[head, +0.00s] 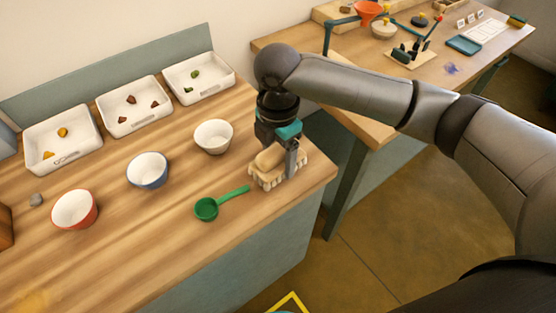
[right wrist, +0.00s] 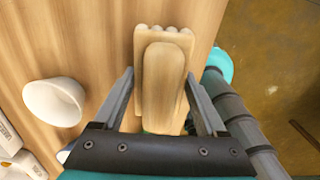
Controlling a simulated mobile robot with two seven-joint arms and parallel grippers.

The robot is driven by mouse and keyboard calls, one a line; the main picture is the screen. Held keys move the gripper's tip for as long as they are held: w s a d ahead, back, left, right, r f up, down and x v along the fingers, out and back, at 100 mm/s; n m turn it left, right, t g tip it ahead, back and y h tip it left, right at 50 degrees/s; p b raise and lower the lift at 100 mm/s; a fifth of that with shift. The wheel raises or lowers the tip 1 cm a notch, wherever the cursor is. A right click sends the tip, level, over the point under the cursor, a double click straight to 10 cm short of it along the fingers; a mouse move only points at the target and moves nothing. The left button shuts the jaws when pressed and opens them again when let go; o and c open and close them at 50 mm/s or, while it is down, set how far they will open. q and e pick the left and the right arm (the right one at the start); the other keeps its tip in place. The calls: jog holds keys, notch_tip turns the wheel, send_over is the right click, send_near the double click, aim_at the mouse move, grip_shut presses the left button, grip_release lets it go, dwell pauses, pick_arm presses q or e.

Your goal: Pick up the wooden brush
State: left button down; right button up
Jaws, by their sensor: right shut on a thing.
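The wooden brush (head: 269,159) is at the right end of the wooden table, near its front corner. It has a rounded tan handle on top and a pale scalloped lower part. My right gripper (head: 281,160) comes down on it from above and is shut on the brush. In the right wrist view the brush (right wrist: 163,80) lies lengthwise between the two fingers (right wrist: 160,74). I cannot tell whether the brush touches the table or is slightly lifted. My left gripper is not in view.
A green scoop (head: 207,208) lies just left of the brush. A white bowl (head: 213,137), a blue bowl (head: 148,171) and a red bowl (head: 75,210) stand further left. White trays (head: 136,122) with small lumps line the back. A second table (head: 375,133) stands to the right across a gap.

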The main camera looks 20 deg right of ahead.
aim_at(278, 147)
notch_tip(278, 147, up, 18)
jog(key=p, duration=0.3)
jog(key=shift+f, duration=0.25)
jog(key=o, duration=0.9)
jog(key=c, duration=0.6)
